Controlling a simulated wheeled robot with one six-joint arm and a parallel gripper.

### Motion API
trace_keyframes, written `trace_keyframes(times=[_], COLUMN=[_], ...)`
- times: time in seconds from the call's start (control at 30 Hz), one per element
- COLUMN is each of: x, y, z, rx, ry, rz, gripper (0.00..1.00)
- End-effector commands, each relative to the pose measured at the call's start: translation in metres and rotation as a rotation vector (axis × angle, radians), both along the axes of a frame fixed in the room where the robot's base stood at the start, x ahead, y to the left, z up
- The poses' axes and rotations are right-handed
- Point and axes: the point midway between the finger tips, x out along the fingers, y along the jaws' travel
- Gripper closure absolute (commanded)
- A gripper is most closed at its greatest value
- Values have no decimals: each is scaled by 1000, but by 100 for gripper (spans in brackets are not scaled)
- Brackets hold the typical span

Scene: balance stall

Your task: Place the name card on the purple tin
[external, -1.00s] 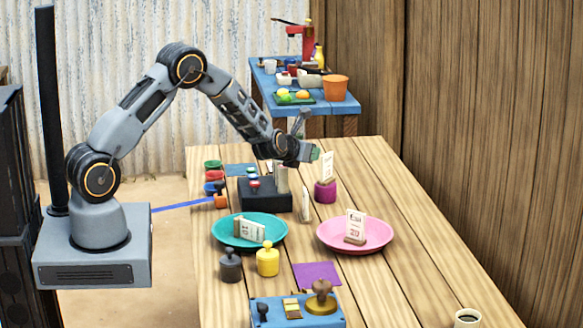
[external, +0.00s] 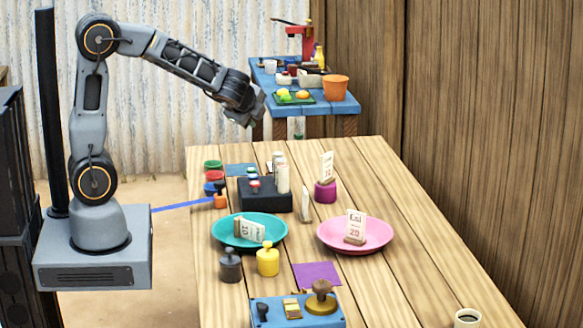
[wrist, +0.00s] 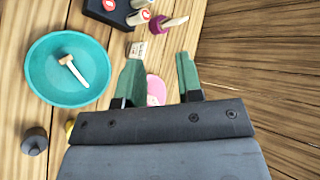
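A pale card (external: 327,167) with printed marks stands upright in a wooden foot on the purple tin (external: 325,192), right of the black box. Both also show at the top of the wrist view, the card (wrist: 175,21) to the right of the tin (wrist: 157,27). My gripper (external: 250,113) is raised above the left far side of the table, well apart from the tin. In the wrist view my gripper (wrist: 157,62) has its two green fingers spread with nothing held between them.
Similar cards stand on the pink plate (external: 378,238), lean in the teal plate (external: 217,237) and stand on the table (external: 304,205). A black box (external: 265,203) holds pale cylinders. Black (external: 230,267) and yellow (external: 267,262) weights stand in front. The table's right side is mostly clear.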

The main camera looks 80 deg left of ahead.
Motion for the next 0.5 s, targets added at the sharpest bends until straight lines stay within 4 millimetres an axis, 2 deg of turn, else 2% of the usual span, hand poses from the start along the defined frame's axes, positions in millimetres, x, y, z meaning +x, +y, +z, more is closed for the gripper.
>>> trace_keyframes(times=[0.03,0.1,0.2,0.4,0.5], x=[-20,-46,-79,-122,-135], y=[-21,-51,-92,-159,-180], z=[6,6,4,0,-1], rx=[-107,-275,-508,-876,-991], ry=[-73,-157,-242,-316,-324], rz=[72,178,306,476,524], gripper=[67,67,67,67,67])
